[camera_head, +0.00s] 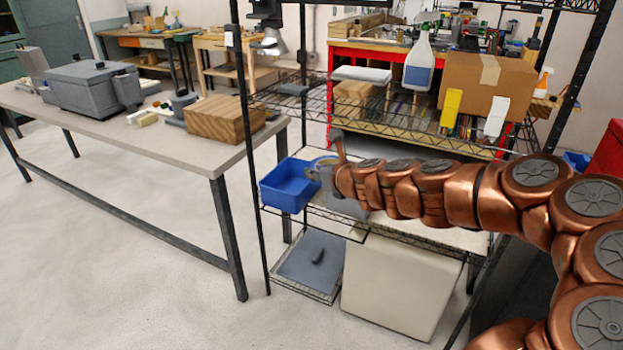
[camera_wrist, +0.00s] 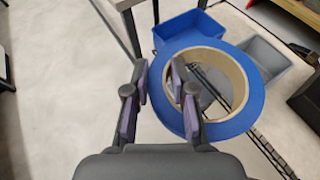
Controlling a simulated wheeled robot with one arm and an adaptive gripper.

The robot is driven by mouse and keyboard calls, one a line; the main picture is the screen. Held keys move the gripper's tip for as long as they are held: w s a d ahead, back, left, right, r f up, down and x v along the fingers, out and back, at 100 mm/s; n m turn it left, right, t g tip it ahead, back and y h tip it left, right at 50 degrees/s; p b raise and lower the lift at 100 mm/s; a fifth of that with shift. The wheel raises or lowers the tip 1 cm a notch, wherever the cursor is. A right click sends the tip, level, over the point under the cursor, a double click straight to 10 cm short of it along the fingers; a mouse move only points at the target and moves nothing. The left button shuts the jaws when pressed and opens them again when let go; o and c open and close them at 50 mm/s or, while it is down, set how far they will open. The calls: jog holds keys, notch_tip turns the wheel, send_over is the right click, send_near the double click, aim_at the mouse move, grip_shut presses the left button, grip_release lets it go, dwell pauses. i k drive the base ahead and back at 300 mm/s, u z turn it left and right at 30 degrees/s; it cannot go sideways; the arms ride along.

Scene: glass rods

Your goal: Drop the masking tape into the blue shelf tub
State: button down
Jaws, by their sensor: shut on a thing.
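The masking tape is a blue roll with a tan cardboard core (camera_wrist: 237,72), seen large in the wrist view. My gripper (camera_wrist: 160,84) is shut on the near-left wall of the roll, with one finger outside and one inside the hole. The blue shelf tub (camera_head: 284,194) stands on a middle wire shelf in the head view, just left of my gripper (camera_head: 316,173). In the wrist view the tub (camera_wrist: 178,25) lies beyond the roll, partly hidden by it. The roll is hard to make out in the head view.
A grey bin (camera_wrist: 265,60) sits right of the tub. A black shelf post (camera_head: 246,130) rises close to the tub's left. The wire shelf above (camera_head: 400,132) carries a spray bottle (camera_head: 419,62) and a cardboard box (camera_head: 487,85). A long table (camera_head: 105,118) stands at the left.

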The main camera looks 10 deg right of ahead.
aim_at(292, 185)
jog(key=u, duration=0.25)
jog(key=i, duration=0.9)
jog(key=u, duration=0.85)
